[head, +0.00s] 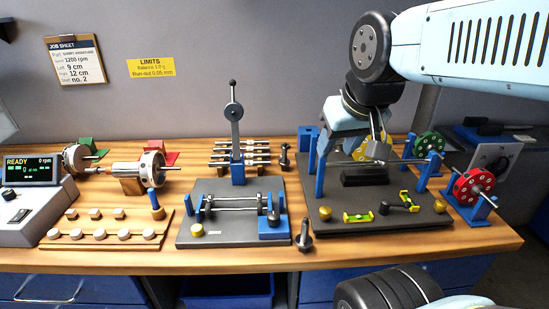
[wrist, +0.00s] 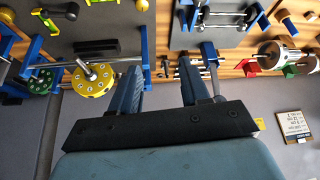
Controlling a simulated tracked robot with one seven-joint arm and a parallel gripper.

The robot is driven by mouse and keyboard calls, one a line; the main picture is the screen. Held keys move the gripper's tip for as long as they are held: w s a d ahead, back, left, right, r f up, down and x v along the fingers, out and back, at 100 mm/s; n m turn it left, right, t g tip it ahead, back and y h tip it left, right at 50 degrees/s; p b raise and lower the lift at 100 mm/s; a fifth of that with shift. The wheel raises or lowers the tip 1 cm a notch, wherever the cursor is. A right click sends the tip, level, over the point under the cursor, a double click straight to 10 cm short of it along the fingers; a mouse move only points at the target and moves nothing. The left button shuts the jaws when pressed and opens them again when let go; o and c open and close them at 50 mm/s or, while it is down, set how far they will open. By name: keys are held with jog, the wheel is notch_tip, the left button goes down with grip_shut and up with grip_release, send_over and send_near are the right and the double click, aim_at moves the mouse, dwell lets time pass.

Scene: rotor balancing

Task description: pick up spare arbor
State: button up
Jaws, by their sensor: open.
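Several slim metal arbors (head: 256,149) lie side by side on a rack at the back of the bench, behind the arbor press. I cannot tell which one is the spare. In the wrist view the arbors (wrist: 176,70) show between and beyond my fingers, partly hidden by the right finger. My gripper (head: 351,152) is open and empty, with its blue fingers pointing down over the balancing stand, to the right of the rack. In the wrist view my gripper (wrist: 160,76) has its two fingers wide apart with nothing between them.
The arbor press (head: 236,160) stands upright in front of the rack. A dark bolt-like part (head: 284,157) stands just right of the rack. The balancing stand (head: 372,221) carries a yellow rotor (wrist: 92,79). Green (head: 428,144) and red (head: 474,186) rotors stand to its right.

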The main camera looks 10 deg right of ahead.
jog(key=shift+w+r, duration=0.15)
jog(key=shift+w, duration=0.3)
jog(key=g, duration=0.1)
send_over(285, 145)
jog(key=s, duration=0.4)
notch_tip(285, 145, down, 10)
jog(key=shift+n, duration=0.4)
jog(key=x, duration=0.8)
jog(key=shift+f, duration=0.3)
jog(key=shift+s+x, duration=0.2)
jog(key=shift+x, duration=2.5)
grip_shut()
